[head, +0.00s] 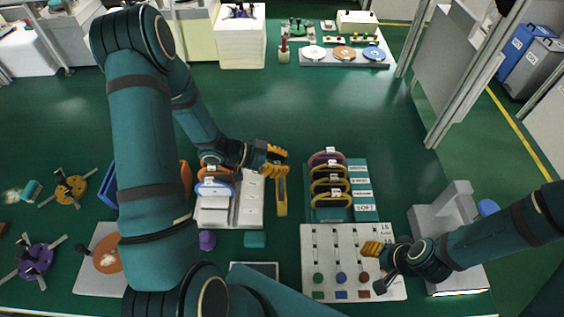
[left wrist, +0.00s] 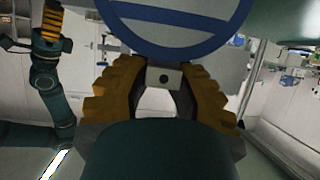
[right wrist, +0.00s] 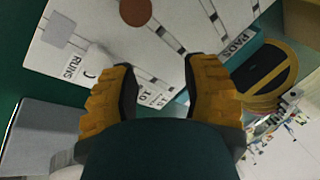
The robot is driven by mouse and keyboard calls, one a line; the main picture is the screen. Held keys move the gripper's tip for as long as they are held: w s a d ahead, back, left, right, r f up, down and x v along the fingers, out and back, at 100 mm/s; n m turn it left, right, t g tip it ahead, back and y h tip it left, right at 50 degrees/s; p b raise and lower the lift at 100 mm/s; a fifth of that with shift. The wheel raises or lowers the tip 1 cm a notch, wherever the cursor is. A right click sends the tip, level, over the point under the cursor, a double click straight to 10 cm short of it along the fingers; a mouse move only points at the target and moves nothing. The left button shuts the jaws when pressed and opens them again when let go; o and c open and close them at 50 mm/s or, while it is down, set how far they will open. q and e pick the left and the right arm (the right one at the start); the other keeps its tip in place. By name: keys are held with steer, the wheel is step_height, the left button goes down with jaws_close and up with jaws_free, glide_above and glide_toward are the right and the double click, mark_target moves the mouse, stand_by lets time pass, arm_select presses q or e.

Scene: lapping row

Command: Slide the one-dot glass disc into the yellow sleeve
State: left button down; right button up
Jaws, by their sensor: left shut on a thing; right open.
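My left gripper (head: 277,163) is shut on a small grey tab with one dark dot (left wrist: 163,78), which I take for the one-dot glass disc's. A blue-rimmed round face with a blue bar (left wrist: 165,52) adjoins the tab in the left wrist view. In the head view a narrow yellow upright piece (head: 281,195) shows just below this gripper; I cannot tell whether it is held. Yellow-rimmed sleeves (head: 329,184) stand in the rack right of it; one shows a dark face in the right wrist view (right wrist: 245,100). My right gripper (head: 372,249) is open and empty over the white board.
The white board (head: 318,262) carries coloured round pieces in front of the sleeve rack. A left rack (head: 240,215) holds orange and blue arched pieces (head: 215,188). A grey stand (head: 455,205) is at the right. Green floor is clear beyond the racks.

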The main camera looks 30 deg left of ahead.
arm_select(q)
steer(key=shift+f+b, duration=0.35)
steer(key=shift+f, duration=0.25)
steer(key=c, duration=1.2)
jaws_free()
steer(key=v, duration=1.2)
